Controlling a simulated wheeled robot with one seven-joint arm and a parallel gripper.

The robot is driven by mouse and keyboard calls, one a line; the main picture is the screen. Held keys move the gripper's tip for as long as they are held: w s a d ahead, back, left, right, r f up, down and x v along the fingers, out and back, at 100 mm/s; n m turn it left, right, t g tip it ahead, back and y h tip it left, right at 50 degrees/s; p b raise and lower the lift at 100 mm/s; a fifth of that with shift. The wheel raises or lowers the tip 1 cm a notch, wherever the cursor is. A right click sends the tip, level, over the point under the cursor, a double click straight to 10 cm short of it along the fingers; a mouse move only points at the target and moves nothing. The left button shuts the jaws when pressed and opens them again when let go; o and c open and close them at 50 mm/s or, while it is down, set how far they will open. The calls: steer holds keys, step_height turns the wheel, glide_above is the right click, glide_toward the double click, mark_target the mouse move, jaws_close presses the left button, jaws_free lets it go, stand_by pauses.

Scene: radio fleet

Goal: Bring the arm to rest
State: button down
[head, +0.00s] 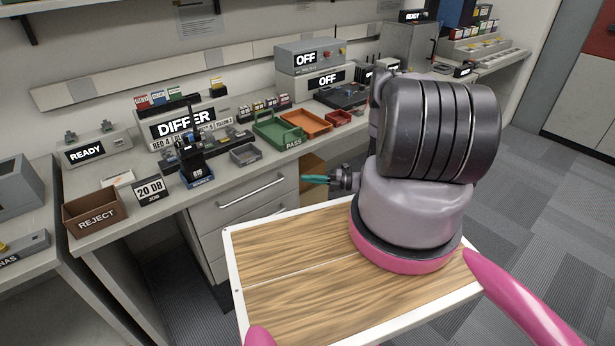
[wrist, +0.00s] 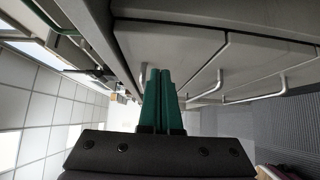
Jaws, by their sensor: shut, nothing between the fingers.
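My gripper (wrist: 158,77) has green fingers that lie side by side, shut and empty, in the wrist view. The fingers appear apart from the drawers.
The bench (head: 105,235) holds a brown REJECT bin (head: 95,212), a green PASS tray (head: 278,132), an orange tray (head: 306,122), a grey tray (head: 244,154) and a black radio (head: 192,160). Carpeted floor (head: 545,180) is clear at the right.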

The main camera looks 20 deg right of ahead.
steer(key=v, duration=1)
steer(key=w+a+r+n+g+h, duration=0.1)
steer(key=w+r+n+g, duration=0.3)
steer(key=r, duration=0.6)
steer(key=w+a+r+n+g+h, duration=0.1)
steer(key=w+r+n+g, duration=0.1)
steer(key=r+n, duration=0.6)
steer(key=s+a+r+n+g+h, duration=0.1)
steer(key=a+r+n+h, duration=0.15)
steer(key=r, duration=0.75)
steer(key=s+a+r+n+g+h, duration=0.1)
steer(key=a+r+n, duration=0.25)
steer(key=r, duration=0.65)
steer(key=s+a+r+n+t+h, duration=0.1)
steer(key=s+a+r+n+h, duration=0.15)
steer(key=s+r+n, duration=0.4)
steer(key=s+a+r+n+h, duration=0.2)
steer(key=s+a+r+n, duration=0.15)
steer(key=r, duration=0.55)
steer(key=s+a+r+n+t+h, duration=0.1)
steer(key=s+r+n+t+h, duration=0.1)
steer(key=s, duration=0.6)
steer(key=s+a+r+n+t+h, duration=0.1)
steer(key=s+r+n+t+h, duration=0.1)
steer(key=s+r+n+t, duration=0.2)
steer(key=shift+s+r+n, duration=1.5)
steer(key=shift+s+r, duration=0.05)
steer(key=shift+s, duration=1.3)
